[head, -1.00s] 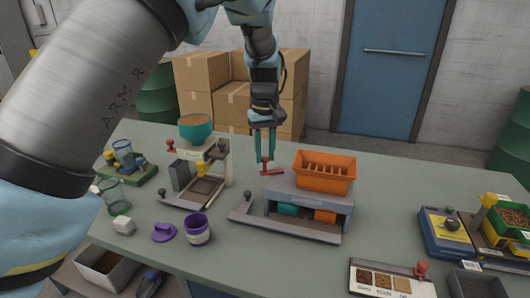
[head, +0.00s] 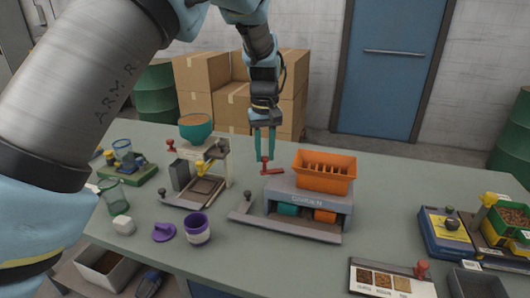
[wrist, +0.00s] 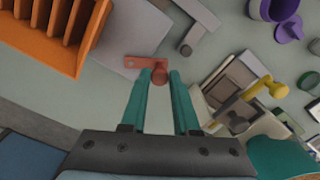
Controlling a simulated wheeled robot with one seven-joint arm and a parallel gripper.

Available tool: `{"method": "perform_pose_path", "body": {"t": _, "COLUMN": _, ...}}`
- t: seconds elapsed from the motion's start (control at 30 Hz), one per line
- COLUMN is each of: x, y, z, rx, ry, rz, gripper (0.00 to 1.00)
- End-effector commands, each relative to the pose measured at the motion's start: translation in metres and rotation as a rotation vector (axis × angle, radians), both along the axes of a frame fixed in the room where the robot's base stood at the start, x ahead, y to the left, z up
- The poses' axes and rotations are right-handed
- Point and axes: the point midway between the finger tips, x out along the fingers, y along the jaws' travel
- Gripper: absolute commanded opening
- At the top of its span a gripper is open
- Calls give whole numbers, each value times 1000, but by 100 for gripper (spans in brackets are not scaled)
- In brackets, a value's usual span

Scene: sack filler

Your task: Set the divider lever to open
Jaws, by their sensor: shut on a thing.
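The divider (head: 310,198) is a grey unit with a slotted orange hopper (head: 325,172) on top and teal and orange parts in its front opening. A red lever (head: 273,171) with an upright red knob sticks out at its back left. My gripper (head: 264,156) points down there, its teal fingers shut on the knob. The wrist view shows the red knob (wrist: 159,76) between the fingertips, with the flat red lever arm (wrist: 138,62) running left towards the orange hopper (wrist: 60,40). The open and closed marks of the lever cannot be read.
Left of the divider stands a scale-like stand (head: 204,184) with a teal bowl (head: 196,128) and a yellow-knobbed lever. A purple-and-white cup (head: 197,229) and purple lid (head: 164,232) lie in front. A seed sample board (head: 384,280) and blue box (head: 446,235) are at right.

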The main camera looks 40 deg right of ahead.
Motion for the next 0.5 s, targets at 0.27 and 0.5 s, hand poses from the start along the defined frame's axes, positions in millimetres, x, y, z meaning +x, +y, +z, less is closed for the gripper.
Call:
{"method": "perform_pose_path", "body": {"t": 0.27, "x": 3, "y": -2, "z": 2, "rx": -8, "ry": -8, "rz": 3, "gripper": 55}}
{"method": "perform_pose_path", "body": {"t": 0.5, "x": 3, "y": -1, "z": 1, "rx": -6, "ry": -6, "rz": 2, "gripper": 59}}
